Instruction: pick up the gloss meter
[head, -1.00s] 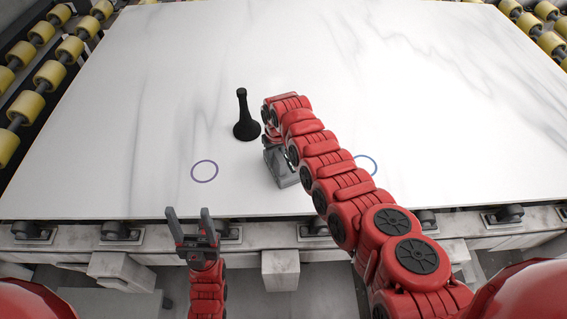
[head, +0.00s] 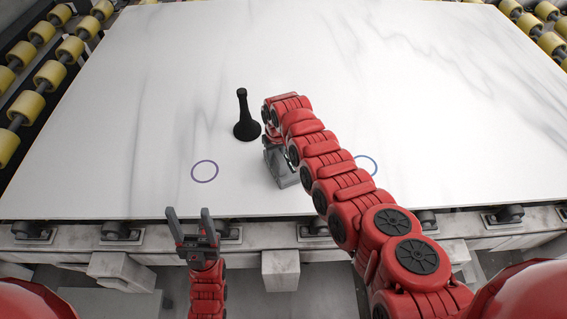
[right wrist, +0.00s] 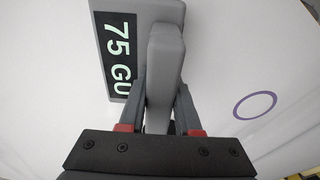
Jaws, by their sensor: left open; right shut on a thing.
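The gloss meter (head: 286,174) is a grey block with a raised grey grip bar, seen partly under my right arm in the head view. In the right wrist view the meter (right wrist: 104,15) shows a dark display reading "75 GU", partly covered by the grip bar. My right gripper (right wrist: 162,92) is shut on that bar, one finger on each side. In the head view my right arm hides this grip. I cannot tell whether the meter's base touches the slab. My left gripper (head: 188,212) is open and empty at the slab's front edge.
The white veined stone slab (head: 420,75) is mostly bare. A black flared-base object (head: 246,122) stands just left of the meter. A purple ring (head: 205,181) and a partly hidden blue ring (head: 374,163) mark the slab. Yellow rollers (head: 50,73) line the sides.

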